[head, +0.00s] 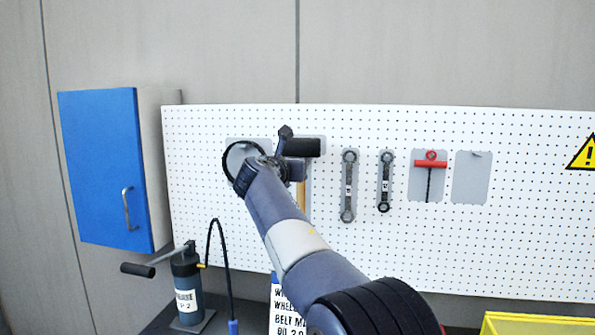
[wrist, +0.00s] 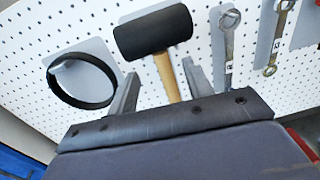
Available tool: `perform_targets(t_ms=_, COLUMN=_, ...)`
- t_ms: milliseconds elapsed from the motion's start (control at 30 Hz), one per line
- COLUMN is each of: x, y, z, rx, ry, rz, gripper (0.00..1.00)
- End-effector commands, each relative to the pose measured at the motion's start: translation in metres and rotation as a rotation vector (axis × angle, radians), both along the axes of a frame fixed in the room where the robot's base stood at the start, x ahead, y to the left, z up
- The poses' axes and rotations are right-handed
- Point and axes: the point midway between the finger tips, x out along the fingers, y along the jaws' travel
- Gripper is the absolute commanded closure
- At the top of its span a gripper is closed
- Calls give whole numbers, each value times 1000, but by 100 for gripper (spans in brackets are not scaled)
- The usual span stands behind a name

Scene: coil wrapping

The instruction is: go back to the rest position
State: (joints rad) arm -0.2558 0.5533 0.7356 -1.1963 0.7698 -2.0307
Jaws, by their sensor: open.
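My gripper (wrist: 160,68) is open, with its two fingers pointing at the pegboard. In the wrist view the wooden handle of a black-headed mallet (wrist: 153,32) shows between the fingers, and neither finger appears to touch it. The mallet hangs on the board; its head also shows in the head view (head: 303,147). A black ring (wrist: 50,88) hangs left of the mallet. In the head view my arm reaches up to the board and partly covers the ring and the mallet.
The white pegboard (head: 530,200) also holds two wrenches (head: 349,187) (head: 385,182) and a red-handled tool (head: 430,165). A blue-doored cabinet (head: 100,165) is on the left. A grease pump (head: 186,285) and a yellow bin (head: 540,325) stand below.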

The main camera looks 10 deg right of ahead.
Motion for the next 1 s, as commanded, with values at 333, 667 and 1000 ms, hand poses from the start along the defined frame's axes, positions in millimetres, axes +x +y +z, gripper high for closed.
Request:
perform_targets(t_ms=333, x=-24, y=12, z=4, rx=-1, ry=-4, rz=3, gripper=52)
perform_targets(t_ms=667, x=-22, y=11, z=5, rx=-1, ry=-4, rz=2, gripper=52)
perform_targets(t_ms=1000, x=13, y=-6, z=2, rx=0, ry=1, rz=0, gripper=52)
